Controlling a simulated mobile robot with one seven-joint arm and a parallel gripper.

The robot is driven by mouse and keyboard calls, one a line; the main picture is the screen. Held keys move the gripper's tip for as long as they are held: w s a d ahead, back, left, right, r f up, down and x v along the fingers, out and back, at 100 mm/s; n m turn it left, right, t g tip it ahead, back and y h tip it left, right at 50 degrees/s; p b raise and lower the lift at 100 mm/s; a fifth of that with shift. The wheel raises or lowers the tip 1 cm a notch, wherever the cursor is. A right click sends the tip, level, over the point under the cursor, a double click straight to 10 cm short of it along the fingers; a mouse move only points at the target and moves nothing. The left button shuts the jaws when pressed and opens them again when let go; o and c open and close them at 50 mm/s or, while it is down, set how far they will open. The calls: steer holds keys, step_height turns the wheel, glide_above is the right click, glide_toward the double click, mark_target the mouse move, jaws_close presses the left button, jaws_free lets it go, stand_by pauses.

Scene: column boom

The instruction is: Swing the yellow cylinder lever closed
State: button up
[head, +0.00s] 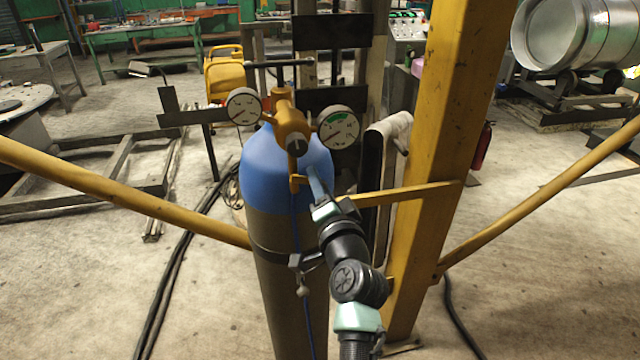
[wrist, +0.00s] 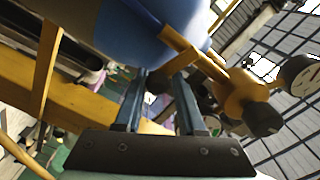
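The blue-shouldered gas cylinder (head: 270,165) stands upright in the middle of the head view, with a yellow valve body (head: 290,122) on top. A short yellow lever (head: 298,182) shows low on the valve, in front of the blue shoulder. In the wrist view the yellow lever (wrist: 184,46) reaches from the valve across the blue cylinder (wrist: 130,22). My gripper (head: 314,182) is just right of the lever's lower end. In the wrist view its two fingers (wrist: 160,76) are apart with nothing clearly between them. The lever is just beyond the fingertips; I cannot tell whether they touch.
Two round gauges (head: 244,106) (head: 339,127) flank the valve. A yellow column (head: 435,150) stands close to the right of my arm, with a thin yellow bar (head: 410,193) running towards the cylinder. Sloping yellow rails (head: 120,195) (head: 540,200) lie either side. Open floor shows at front left and right.

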steer(key=shift+f, duration=0.15)
jaws_close()
steer(key=shift+n+b, duration=0.8)
steer(key=shift+b, duration=0.35)
steer(key=shift+r+n+b, duration=0.4)
steer(key=shift+n, duration=0.3)
steer(key=o, duration=0.5)
jaws_free()
steer(key=shift+o, duration=0.8)
steer(key=shift+r, duration=0.15)
